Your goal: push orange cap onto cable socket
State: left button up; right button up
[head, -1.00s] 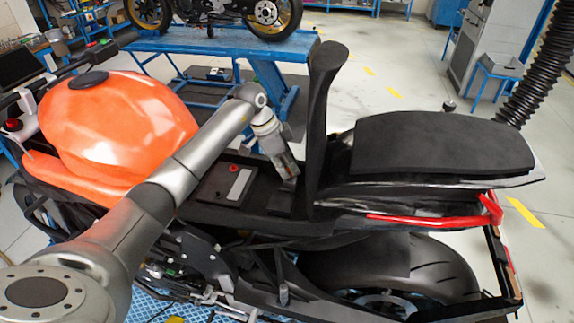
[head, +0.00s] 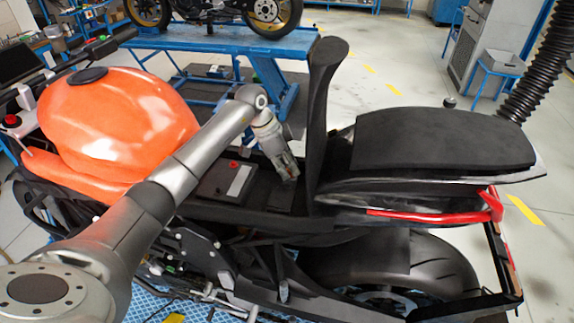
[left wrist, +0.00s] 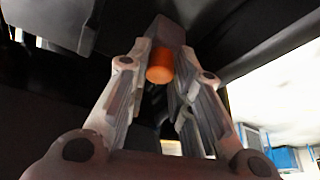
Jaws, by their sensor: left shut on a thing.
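The orange cap (left wrist: 160,68) shows in the left wrist view between the fingertips of my left gripper (left wrist: 160,62). The fingers are closed on it from both sides. A dark brownish block (left wrist: 171,34) lies just beyond the cap; I cannot tell whether it is the cable socket or whether the cap touches it. In the head view my left gripper (head: 290,174) points down into the open bay under the seat of the motorcycle, beside the raised black panel. The cap and the socket cannot be made out there. My right gripper is not in view.
The raised black panel (head: 324,110) stands close to the right of my gripper. The battery (head: 228,183) with a red terminal lies to its left. The orange tank (head: 115,125) is farther left, and the black tail seat (head: 440,142) is to the right.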

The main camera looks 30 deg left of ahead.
pick_arm(q)
jog(key=shift+r, duration=0.35)
jog(key=shift+r, duration=0.35)
jog(key=shift+r, duration=0.15)
jog(key=shift+r+n+t, duration=0.15)
jog(key=shift+n+t, duration=0.15)
jog(key=shift+n, duration=0.5)
jog(key=shift+s+d+r+n+t+y+b, duration=0.1)
jog(key=shift+r+n+t+y+b, duration=0.15)
jog(key=shift+n, duration=0.35)
jog(key=shift+s+r+n+t+y+b, duration=0.15)
jog(key=shift+n+y+b, duration=0.2)
jog(key=shift+n, duration=0.25)
jog(key=shift+w+f+n, duration=0.1)
jog(key=shift+n, duration=0.2)
jog(key=shift+f+b, duration=0.6)
jog(key=shift+b, duration=0.1)
